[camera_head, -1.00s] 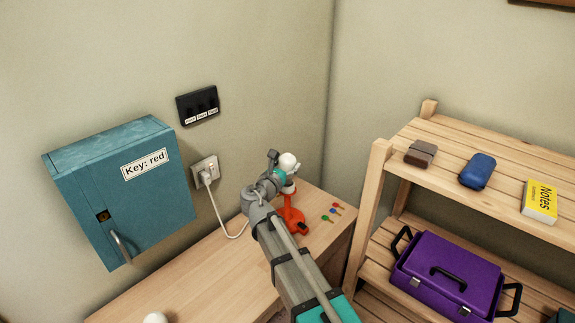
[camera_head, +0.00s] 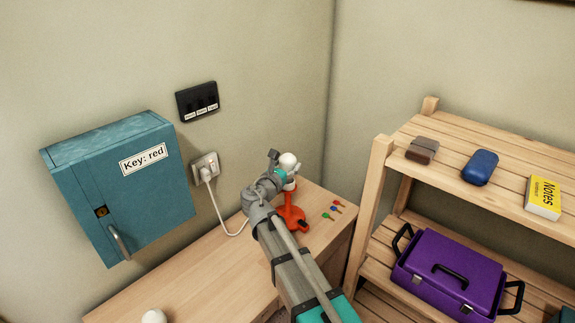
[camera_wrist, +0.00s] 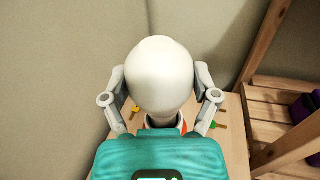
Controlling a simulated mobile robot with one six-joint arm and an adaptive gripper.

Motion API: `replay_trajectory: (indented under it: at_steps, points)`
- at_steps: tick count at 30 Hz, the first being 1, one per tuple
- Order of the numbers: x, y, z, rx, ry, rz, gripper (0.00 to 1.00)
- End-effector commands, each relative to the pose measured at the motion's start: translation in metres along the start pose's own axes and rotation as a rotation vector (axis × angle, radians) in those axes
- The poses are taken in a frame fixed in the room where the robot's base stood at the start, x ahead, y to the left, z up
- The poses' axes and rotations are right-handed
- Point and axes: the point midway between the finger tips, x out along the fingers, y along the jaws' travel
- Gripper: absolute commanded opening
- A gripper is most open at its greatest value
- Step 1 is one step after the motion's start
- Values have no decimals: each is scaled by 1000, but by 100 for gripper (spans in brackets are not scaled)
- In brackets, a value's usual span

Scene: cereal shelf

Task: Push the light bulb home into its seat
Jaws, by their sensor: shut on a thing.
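The white light bulb (camera_head: 289,161) stands at the top of an orange-red lamp (camera_head: 294,212) on the desk. In the wrist view the bulb (camera_wrist: 160,72) fills the middle, between the two grey fingers of my gripper (camera_wrist: 160,88). My gripper is shut on the bulb and also shows in the head view (camera_head: 284,170). The bulb looks about upright.
Several coloured keys (camera_head: 332,209) lie right of the lamp on the desk (camera_head: 215,275). A white round thing (camera_head: 154,316) is at the desk's front. A teal cabinet (camera_head: 125,195) and a plugged-in cord (camera_head: 222,218) are left. A wooden shelf (camera_head: 382,165) with a purple toolbox (camera_head: 450,272) stands right.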

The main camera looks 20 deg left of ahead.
Motion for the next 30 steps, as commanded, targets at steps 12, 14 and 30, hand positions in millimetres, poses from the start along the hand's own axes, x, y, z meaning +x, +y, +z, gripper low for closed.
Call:
replay_trajectory:
  at_steps: [12,14,30]
  points:
    - [0,0,-7,0,0,-1,30]
    - [0,-1,-8,0,0,-1,30]
    - [0,-1,-14,0,0,-1,96]
